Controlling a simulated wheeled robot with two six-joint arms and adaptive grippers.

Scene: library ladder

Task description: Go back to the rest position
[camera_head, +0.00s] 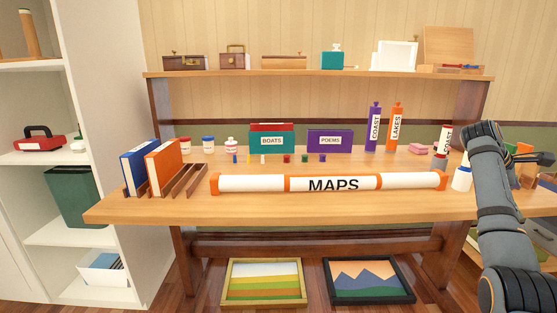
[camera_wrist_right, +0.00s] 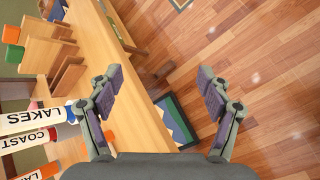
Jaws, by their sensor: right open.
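My right arm (camera_head: 491,205) rises at the right of the head view, beside the right end of the wooden table (camera_head: 250,208). Its gripper is partly hidden at the right edge of that view. In the right wrist view the right gripper (camera_wrist_right: 158,80) is open, with nothing between its fingers. Beyond the fingers are the table edge and the wooden floor (camera_wrist_right: 240,50). My left gripper is not in view.
A white MAPS tube (camera_head: 280,183) with orange ends lies along the table front. Blue (camera_head: 139,167) and orange (camera_head: 164,167) books stand at left. Framed pictures (camera_head: 263,282) lie below the table.

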